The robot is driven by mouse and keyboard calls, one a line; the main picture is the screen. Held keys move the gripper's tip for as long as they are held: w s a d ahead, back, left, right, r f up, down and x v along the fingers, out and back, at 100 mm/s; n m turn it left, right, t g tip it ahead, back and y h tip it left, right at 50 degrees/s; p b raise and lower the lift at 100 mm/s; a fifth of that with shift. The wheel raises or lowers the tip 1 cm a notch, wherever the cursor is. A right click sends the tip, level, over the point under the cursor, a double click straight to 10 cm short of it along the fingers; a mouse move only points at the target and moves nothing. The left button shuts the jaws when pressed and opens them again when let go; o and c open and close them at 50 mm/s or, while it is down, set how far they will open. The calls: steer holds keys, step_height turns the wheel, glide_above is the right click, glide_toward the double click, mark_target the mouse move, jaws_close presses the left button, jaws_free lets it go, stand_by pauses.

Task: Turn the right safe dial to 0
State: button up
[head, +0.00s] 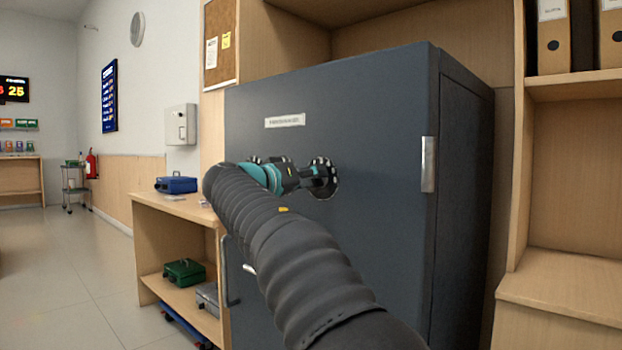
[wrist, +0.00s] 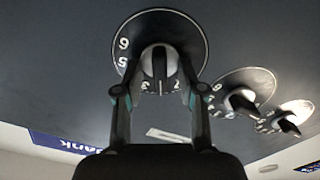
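The right safe dial (head: 323,178) is on the dark grey safe door, partly hidden by my gripper in the head view. In the wrist view the dial (wrist: 157,22) is a black disc with white numbers and a silver knob (wrist: 160,64) with a dark bar. The bar points up and down in that view. Numbers near 5 and 6 show at its left; others along its lower edge are partly covered. My gripper (head: 312,174) reaches the dial. Its fingers (wrist: 160,80) stand apart on either side of the knob, open; I cannot tell whether they touch it.
Two more dials (wrist: 242,98) (wrist: 290,118) show at the right of the wrist view. The safe (head: 380,110) has a label (head: 285,121) above the dials and a handle (head: 228,285) low at left. Wooden shelves (head: 565,170) stand at right; a blue box (head: 176,185) is on the left counter.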

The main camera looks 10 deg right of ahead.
jaws_close()
steer(key=shift+w+a+f+n+p, duration=0.1)
steer(key=shift+n+p, duration=1.7)
steer(key=shift+n, duration=1.15)
steer(key=shift+f+n+p, duration=0.1)
steer(key=shift+n+p, duration=1.65)
steer(key=shift+n, duration=1.2)
steer(key=shift+f, duration=0.1)
